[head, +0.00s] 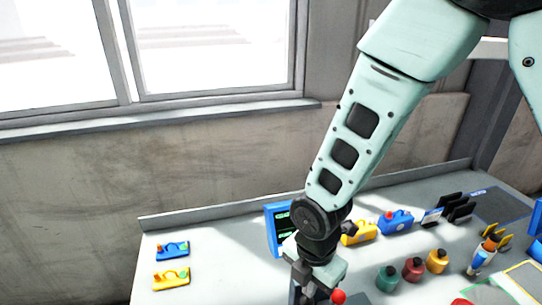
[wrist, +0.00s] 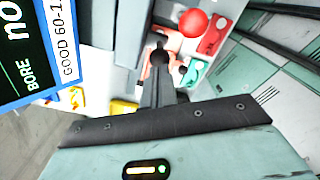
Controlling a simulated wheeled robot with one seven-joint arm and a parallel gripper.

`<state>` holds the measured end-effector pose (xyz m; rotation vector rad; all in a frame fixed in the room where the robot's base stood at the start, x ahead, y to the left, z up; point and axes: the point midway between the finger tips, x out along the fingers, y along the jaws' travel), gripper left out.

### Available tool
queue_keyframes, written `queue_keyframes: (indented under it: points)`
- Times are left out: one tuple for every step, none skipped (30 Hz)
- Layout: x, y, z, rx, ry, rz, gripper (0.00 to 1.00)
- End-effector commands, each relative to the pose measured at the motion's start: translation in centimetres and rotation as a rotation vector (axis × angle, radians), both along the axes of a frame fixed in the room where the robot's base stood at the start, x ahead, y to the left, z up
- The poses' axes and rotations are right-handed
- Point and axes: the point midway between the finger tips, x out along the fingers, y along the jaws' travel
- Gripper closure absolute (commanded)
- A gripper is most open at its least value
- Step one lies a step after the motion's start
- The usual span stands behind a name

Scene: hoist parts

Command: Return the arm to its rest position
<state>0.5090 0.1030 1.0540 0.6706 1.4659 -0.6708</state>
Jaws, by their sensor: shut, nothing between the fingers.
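My pale green arm reaches down across the head view to my gripper (head: 312,292), low over the workbench (head: 215,245). Its fingertips are cut off or hidden at the bottom edge there. In the wrist view the dark fingers (wrist: 165,88) are together with nothing held between them. A red ball (head: 338,297) shows just right of the gripper, and a red ball also shows beyond the fingers in the wrist view (wrist: 193,23). Whether the gripper touches it, I cannot tell. A blue-framed display (head: 279,228) stands close behind the wrist; its screen fills the wrist view's upper left (wrist: 22,50).
Blue (head: 172,250) and yellow (head: 171,279) parts lie at the bench's left. Yellow (head: 358,233) and blue (head: 396,222) cases stand behind my wrist. Green (head: 387,279), dark red (head: 413,269) and yellow (head: 437,261) bottles stand to the right. Bench is clear between left parts and display.

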Motion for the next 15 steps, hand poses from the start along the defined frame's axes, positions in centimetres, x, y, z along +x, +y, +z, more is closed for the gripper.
queue_keyframes:
  points:
    - [-0.2,0.0,0.3,0.006,-0.001,-0.037,1.00]
    - [-0.4,0.0,0.6,0.010,0.001,-0.073,1.00]
    - [-0.7,0.0,1.1,0.017,0.002,-0.137,1.00]
    - [-1.0,0.0,1.5,0.023,0.004,-0.194,1.00]
    - [-1.4,0.0,2.0,0.029,0.006,-0.259,1.00]
    - [-2.0,-0.1,2.7,0.036,0.012,-0.359,1.00]
    - [-2.5,-0.2,3.3,0.042,0.014,-0.438,1.00]
    - [-3.1,-0.4,3.9,0.045,0.020,-0.520,1.00]
    - [-3.9,-0.6,4.6,0.050,0.026,-0.632,1.00]
    - [-4.6,-0.8,5.1,0.052,0.029,-0.712,1.00]
    - [-5.2,-1.0,5.6,0.054,0.033,-0.795,1.00]
    - [-6.0,-1.4,6.2,0.056,0.037,-0.902,1.00]
    - [-6.7,-1.6,6.6,0.056,0.039,-0.981,1.00]
    - [-7.3,-1.9,6.9,0.055,0.042,-1.058,1.00]
    - [-8.1,-2.2,7.3,0.054,0.045,-1.152,1.00]
